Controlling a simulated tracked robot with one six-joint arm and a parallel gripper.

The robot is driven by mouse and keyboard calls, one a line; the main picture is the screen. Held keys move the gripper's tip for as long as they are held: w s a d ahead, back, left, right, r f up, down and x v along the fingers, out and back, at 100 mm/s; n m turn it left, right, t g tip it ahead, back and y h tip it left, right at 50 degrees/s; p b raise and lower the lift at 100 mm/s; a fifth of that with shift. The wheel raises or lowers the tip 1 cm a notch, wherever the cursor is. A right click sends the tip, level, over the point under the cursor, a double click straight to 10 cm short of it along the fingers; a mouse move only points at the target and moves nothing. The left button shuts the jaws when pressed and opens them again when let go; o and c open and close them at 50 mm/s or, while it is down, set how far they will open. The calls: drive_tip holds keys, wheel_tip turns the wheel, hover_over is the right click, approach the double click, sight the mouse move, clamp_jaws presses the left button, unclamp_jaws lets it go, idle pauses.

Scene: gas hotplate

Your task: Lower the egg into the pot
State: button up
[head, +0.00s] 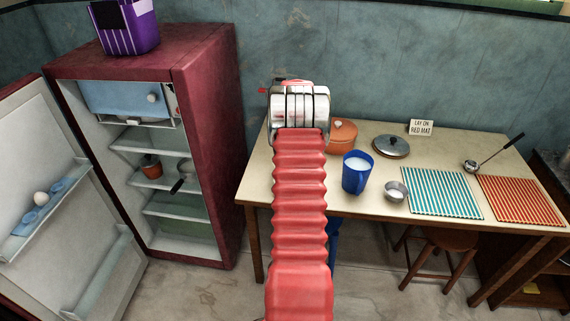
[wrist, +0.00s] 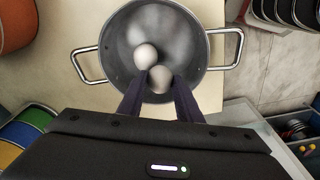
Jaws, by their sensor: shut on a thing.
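In the wrist view, a grey metal pot (wrist: 118,40) with a handle on each side stands open below my gripper (wrist: 161,78). My gripper is shut on a pale egg (wrist: 160,80), held between the two dark fingers over the pot's near part. A second pale egg (wrist: 146,55) shows against the pot's inside, just past the fingertips; it looks to lie in the pot. How high the held egg is above the pot's bottom I cannot tell. In the head view my arm hides the gripper and the pot.
On the table (head: 372,206) stand an orange pot (head: 342,137), a lid (head: 391,146), a blue jug (head: 355,174), a small metal bowl (head: 396,191), a ladle (head: 493,153) and two striped mats. The open fridge (head: 205,150) holds another egg (head: 40,198) in its door.

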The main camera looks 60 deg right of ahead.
drive_tip(key=shift+f, duration=0.5)
idle(0.5)
drive_tip(key=o, duration=0.8)
drive_tip(key=shift+c, duration=0.2)
drive_tip(key=shift+r, duration=0.1)
drive_tip(key=shift+w+r, duration=0.1)
drive_tip(key=shift+r, duration=0.5)
drive_tip(key=shift+s+r, duration=0.2)
drive_tip(key=shift+r, duration=0.9)
drive_tip(key=shift+s+r, duration=0.15)
drive_tip(key=shift+r, duration=0.9)
drive_tip(key=shift+s+r, duration=0.2)
drive_tip(key=shift+r, duration=0.9)
